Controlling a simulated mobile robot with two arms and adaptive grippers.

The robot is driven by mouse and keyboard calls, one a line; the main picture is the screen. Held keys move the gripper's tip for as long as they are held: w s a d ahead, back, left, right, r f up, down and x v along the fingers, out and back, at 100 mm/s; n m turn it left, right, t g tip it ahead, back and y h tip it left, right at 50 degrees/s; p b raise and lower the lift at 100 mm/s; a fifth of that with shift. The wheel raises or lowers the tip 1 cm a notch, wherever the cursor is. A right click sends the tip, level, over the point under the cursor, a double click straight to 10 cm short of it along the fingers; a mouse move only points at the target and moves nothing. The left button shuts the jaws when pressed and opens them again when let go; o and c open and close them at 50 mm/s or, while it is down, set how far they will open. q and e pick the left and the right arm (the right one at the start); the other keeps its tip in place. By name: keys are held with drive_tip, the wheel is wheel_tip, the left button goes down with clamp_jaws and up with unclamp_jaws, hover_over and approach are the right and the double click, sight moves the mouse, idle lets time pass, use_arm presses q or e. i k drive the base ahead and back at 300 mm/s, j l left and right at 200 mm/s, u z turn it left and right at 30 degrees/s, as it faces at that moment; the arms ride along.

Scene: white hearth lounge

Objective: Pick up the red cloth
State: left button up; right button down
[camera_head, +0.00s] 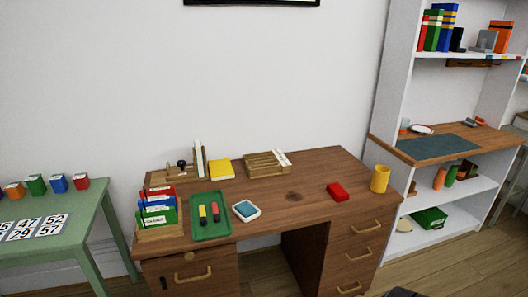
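A small red folded block-like piece, which looks like the red cloth (338,192), lies on the right part of the brown wooden desk (300,180). It sits left of a yellow cup (380,179), apart from it, near the desk's front edge. Nothing covers it. Neither of my grippers can be made out. A dark shape shows at the bottom edge, right of centre, too cut off to identify.
A green tray (222,231) with markers, a blue-and-white dish (246,210), a file rack (160,234) and a wooden organiser (262,171) stand on the desk. A green table (92,222) is at left, a white shelf unit (396,90) at right. Desk space around the red piece is clear.

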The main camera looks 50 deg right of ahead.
sight(338, 192)
drive_tip(key=z, duration=2.1)
